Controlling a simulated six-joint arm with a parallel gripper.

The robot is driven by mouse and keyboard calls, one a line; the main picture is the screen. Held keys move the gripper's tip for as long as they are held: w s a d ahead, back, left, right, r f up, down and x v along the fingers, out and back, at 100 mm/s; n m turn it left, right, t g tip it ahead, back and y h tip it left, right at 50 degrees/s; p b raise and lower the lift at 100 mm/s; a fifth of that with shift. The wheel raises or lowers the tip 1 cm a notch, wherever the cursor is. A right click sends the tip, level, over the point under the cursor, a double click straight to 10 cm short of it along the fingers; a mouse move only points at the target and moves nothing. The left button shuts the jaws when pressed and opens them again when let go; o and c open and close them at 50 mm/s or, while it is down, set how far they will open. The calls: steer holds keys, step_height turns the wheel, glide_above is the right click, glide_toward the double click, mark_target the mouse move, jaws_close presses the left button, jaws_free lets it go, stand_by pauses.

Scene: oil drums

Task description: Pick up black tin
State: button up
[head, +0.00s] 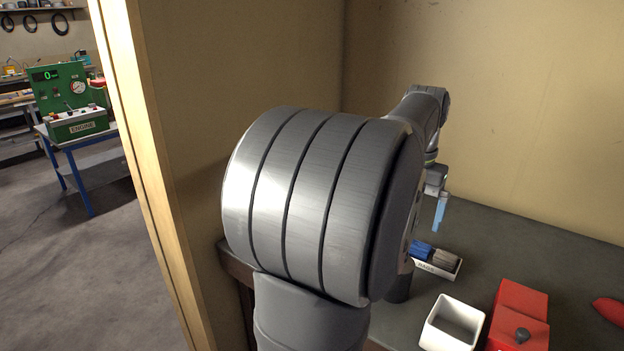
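A dark, cylinder-like object (399,289), possibly the black tin, stands on the dark tabletop (540,245). My own large grey arm joint hides its upper and left parts. My gripper (440,212) hangs pointing down above the table, higher in the picture and to the right of this dark object. Its light blue fingers are seen nearly side-on and overlap, so the gap between them cannot be made out. No held object is visible at the fingers.
A white tray (452,273) holds a blue and a grey-brown item. An open white box (428,336) and a red container (523,298) stand in front. A red object (610,310) lies at right. Walls border the table; its back right is clear.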

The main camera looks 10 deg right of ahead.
steer(key=shift+c, duration=1.3)
steer(key=f+m, duration=0.5)
steer(key=f, duration=0.1)
steer(key=f+m, duration=0.4)
steer(key=f, duration=0.2)
steer(key=shift+w+a+m, duration=0.15)
steer(key=shift+w+m, duration=0.05)
steer(key=shift+m, duration=0.2)
steer(key=shift+s+d+f, duration=0.1)
steer(key=shift+d+f, duration=0.05)
steer(key=shift+f, duration=1.2)
steer(key=shift+s+d+f, duration=0.1)
steer(key=shift+f, duration=1.25)
steer(key=c, duration=1.3)
